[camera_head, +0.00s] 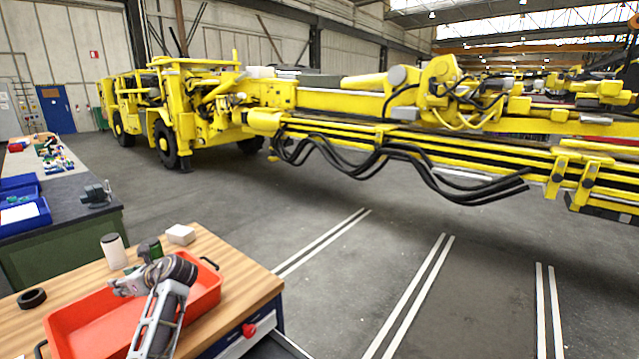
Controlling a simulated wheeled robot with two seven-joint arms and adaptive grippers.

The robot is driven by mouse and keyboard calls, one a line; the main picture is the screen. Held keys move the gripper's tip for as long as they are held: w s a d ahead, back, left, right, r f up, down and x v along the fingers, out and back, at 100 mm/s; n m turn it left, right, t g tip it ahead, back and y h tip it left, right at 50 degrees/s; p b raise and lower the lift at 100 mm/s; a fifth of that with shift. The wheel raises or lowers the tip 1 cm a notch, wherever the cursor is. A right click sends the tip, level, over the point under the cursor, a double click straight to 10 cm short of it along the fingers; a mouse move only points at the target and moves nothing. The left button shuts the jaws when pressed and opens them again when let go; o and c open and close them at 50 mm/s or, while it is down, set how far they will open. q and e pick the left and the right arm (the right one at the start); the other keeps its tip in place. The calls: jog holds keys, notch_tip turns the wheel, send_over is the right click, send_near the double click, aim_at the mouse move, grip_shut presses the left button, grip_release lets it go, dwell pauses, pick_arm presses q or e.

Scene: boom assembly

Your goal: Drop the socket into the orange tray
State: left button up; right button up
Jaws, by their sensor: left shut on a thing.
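The orange tray (85,328), red-orange in the picture, lies on the wooden top of a workbench at the lower left. My left gripper (120,288) is over the tray's back left part, with its arm reaching across the tray. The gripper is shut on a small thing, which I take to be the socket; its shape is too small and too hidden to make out. My arm and wrist cover the middle of the tray. My right gripper is not in view.
On the wooden top (235,285) stand a white cylinder (114,250), a white box (180,234), a green item (150,250) and a black ring (32,299). A vise (96,194) sits on another bench. A yellow boom machine (330,105) stands beyond open floor.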

pick_arm(q)
jog(key=shift+f, duration=0.3)
jog(key=o, duration=1.2)
jog(key=shift+d, duration=0.1)
jog(key=shift+v, duration=5.95)
jog(key=shift+d+f, duration=0.1)
